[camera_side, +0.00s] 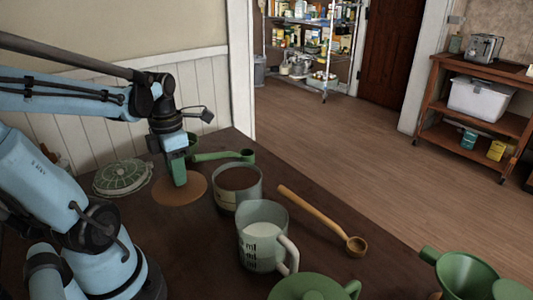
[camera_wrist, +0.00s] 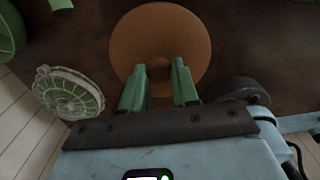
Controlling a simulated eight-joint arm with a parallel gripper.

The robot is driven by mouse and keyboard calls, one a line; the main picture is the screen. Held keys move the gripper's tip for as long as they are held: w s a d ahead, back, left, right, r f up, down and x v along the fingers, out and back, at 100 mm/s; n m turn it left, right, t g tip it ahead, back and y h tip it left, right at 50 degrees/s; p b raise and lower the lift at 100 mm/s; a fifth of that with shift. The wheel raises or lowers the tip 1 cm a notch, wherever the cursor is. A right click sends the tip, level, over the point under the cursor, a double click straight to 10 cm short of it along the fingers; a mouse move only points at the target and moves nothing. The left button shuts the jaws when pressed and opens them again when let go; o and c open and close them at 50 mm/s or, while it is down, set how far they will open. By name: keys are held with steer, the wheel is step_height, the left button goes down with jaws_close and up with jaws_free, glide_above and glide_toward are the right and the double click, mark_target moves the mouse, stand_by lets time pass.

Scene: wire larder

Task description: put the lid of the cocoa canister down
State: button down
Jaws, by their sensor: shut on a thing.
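The lid of the cocoa canister (camera_side: 196,194) is a flat, round, orange-brown disc with a small knob. In the wrist view the lid (camera_wrist: 160,30) is in front of my gripper (camera_wrist: 158,75), whose green fingers are shut on the knob. In the side view my gripper (camera_side: 179,180) points down over the lid's middle, and the lid is level, at or very near the tabletop; I cannot tell if it touches. The cocoa canister (camera_side: 230,203) stands open just to the right, with brown powder inside.
A green round trivet (camera_side: 122,177) lies left of the lid. A green scoop (camera_side: 225,156) lies behind. A measuring jug (camera_side: 262,245) with white contents, a wooden ladle (camera_side: 315,215) and a green lidded pot (camera_side: 310,288) stand nearer. A green funnel (camera_side: 465,272) is at lower right.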

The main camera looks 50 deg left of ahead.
mark_target(163, 177)
steer(key=a+f, duration=0.1)
steer(key=a, duration=0.1)
steer(key=s+a+f, duration=0.1)
steer(key=a, duration=0.1)
steer(key=s+a+f, duration=0.1)
steer(key=shift+a+f, duration=0.4)
steer(key=shift+f, duration=1.95)
steer(key=shift+f, duration=0.15)
steer(key=c, duration=0.8)
jaws_free()
steer(key=shift+c, duration=0.2)
